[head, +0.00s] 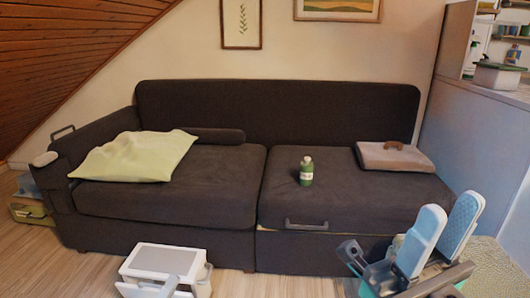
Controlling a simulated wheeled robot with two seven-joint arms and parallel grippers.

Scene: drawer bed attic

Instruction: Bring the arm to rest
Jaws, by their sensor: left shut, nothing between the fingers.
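The view shows a dark grey sofa (185,200) against the back wall. A handle (307,225) is on the front of its right half, and the drawer front there looks closed.
A green bottle (306,171) stands on the seat. A pale cushion (130,157) lies left, a folded blanket (395,157) right.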

